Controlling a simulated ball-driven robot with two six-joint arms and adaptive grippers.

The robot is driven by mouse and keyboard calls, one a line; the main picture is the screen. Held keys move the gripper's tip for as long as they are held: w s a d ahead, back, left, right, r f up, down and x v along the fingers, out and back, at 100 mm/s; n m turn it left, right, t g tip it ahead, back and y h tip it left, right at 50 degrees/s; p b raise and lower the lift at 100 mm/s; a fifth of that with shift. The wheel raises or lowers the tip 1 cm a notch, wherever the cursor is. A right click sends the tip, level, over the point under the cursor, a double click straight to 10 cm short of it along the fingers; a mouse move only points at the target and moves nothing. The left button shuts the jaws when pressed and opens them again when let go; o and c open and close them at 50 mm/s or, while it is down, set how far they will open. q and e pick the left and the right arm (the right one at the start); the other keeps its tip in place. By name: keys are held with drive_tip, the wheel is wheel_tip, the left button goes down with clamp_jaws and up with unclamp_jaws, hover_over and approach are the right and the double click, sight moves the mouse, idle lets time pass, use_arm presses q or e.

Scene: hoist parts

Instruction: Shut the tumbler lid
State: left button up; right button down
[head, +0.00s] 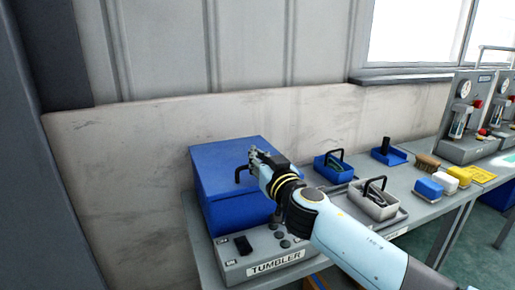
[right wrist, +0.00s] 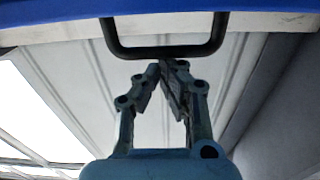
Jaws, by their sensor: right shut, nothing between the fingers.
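The tumbler (head: 226,214) is a blue box with a grey control base labelled TUMBLER, at the near left end of the bench. Its blue lid (head: 222,153) looks level across the top in the head view, and I see no clear gap beneath it. The lid's black handle (head: 238,175) also shows in the right wrist view (right wrist: 165,52), below a blue edge. My right gripper (head: 257,157) is shut and empty close to this handle. In the right wrist view its fingertips (right wrist: 166,66) are just beside the handle bar; contact is unclear. My left gripper is not in view.
To the right on the bench stand a blue tray (head: 333,174), a grey caddy (head: 370,208), a smaller blue tray (head: 388,157), a brush (head: 427,163) and blue and yellow blocks (head: 429,189). Gauge units (head: 470,110) stand further back. A wall (head: 120,170) rises behind the bench.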

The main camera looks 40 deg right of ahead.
drive_tip(key=shift+s+f, duration=0.15)
drive_tip(key=shift+f, duration=0.45)
drive_tip(key=r, duration=0.1)
drive_tip(key=w+r+p, duration=0.1)
drive_tip(key=r+p, duration=0.1)
drive_tip(key=r, duration=0.1)
drive_tip(key=shift+w+d, duration=0.2)
drive_tip(key=shift+w, duration=0.2)
drive_tip(key=shift+s, duration=0.15)
drive_tip(key=b+v, duration=0.2)
drive_tip(key=v, duration=0.7)
drive_tip(key=shift+b, duration=0.4)
drive_tip(key=shift+f, duration=0.15)
